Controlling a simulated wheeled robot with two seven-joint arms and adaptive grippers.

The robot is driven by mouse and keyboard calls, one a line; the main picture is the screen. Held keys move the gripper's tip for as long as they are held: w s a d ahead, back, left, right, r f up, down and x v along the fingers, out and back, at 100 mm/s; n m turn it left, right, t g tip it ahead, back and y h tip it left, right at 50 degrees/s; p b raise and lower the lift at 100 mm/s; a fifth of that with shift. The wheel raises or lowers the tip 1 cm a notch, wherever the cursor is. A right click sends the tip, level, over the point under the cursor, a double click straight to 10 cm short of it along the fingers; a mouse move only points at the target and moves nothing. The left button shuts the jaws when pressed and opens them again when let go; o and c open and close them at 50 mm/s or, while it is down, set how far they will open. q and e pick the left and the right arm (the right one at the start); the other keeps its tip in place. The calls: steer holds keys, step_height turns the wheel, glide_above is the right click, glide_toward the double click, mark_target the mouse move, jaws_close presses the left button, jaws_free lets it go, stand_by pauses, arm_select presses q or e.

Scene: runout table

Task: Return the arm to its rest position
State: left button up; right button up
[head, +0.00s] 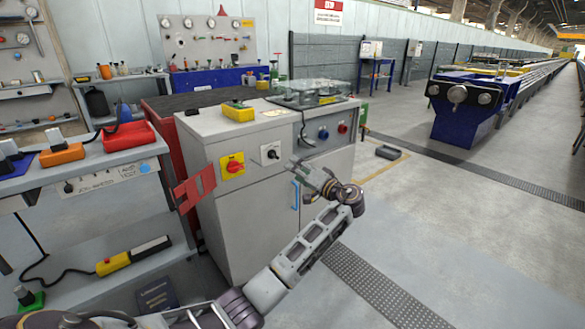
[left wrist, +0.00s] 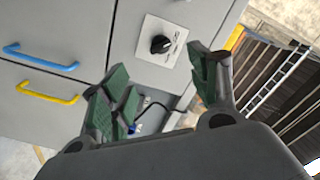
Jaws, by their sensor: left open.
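My left arm (head: 305,250) reaches up from the bottom of the head view. Its gripper (head: 300,167) is in front of the grey cabinet (head: 230,228), close to the black rotary switch (head: 271,153) and the blue handle (head: 294,194). In the left wrist view the gripper (left wrist: 158,68) is open, its green-padded fingers spread with nothing between them. The black switch (left wrist: 160,44) on its white plate lies just beyond the gap between the fingertips. I cannot tell whether a finger touches the cabinet. My right gripper is out of view.
A workbench (head: 110,172) with a red tray (head: 127,133) stands at the left. The cabinet carries a red-yellow switch (head: 232,165) and a yellow box (head: 238,112) on top. A blue-ended runout table (head: 470,110) is at the back right. The floor (head: 450,220) at the right is clear.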

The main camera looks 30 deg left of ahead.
arm_select(q)
steer(key=shift+s+d, duration=0.1)
steer(key=shift+d, duration=0.2)
stand_by(0.4)
steer(key=s+d+f+m+h, duration=0.1)
steer(key=s+f+h, duration=0.3)
steer(key=s+f, duration=0.5)
steer(key=s+d+f+m+h, duration=0.2)
steer(key=s+f+h, duration=0.25)
steer(key=f, duration=0.95)
steer(key=s+d+f+g+h, duration=0.1)
steer(key=s+d+h, duration=0.1)
steer(key=s, duration=0.6)
steer(key=s+d+f+m+g+h, duration=0.1)
steer(key=s+d+f+h, duration=0.1)
steer(key=s, duration=0.6)
steer(key=s+d+f+g+h+p, duration=0.1)
steer(key=s+d+h, duration=0.3)
steer(key=s, duration=0.4)
steer(key=shift+d+f+m, duration=0.4)
steer(key=shift+d+f, duration=0.2)
steer(key=shift+f, duration=0.1)
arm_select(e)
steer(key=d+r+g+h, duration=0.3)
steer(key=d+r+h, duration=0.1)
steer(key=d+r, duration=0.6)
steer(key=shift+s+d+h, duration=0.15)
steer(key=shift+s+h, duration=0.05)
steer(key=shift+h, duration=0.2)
